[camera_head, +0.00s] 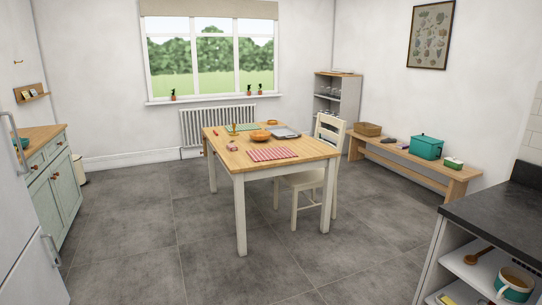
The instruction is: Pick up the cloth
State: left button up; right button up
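A red and white checked cloth (273,154) lies flat on the near part of the wooden table top, close to its front edge. The table (232,158) has white legs and stands in the middle of the room, some way off from my camera. Neither of my grippers is in view.
An orange bowl (260,136), a grey tray (285,132) and a green mat (241,127) are on the table. A white chair (310,180) stands at its right side. A dark counter (500,215) is at near right, a green cabinet (55,195) at left. Grey floor between is clear.

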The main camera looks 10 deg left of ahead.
aim_at(232, 147)
jog(key=i, duration=1.9)
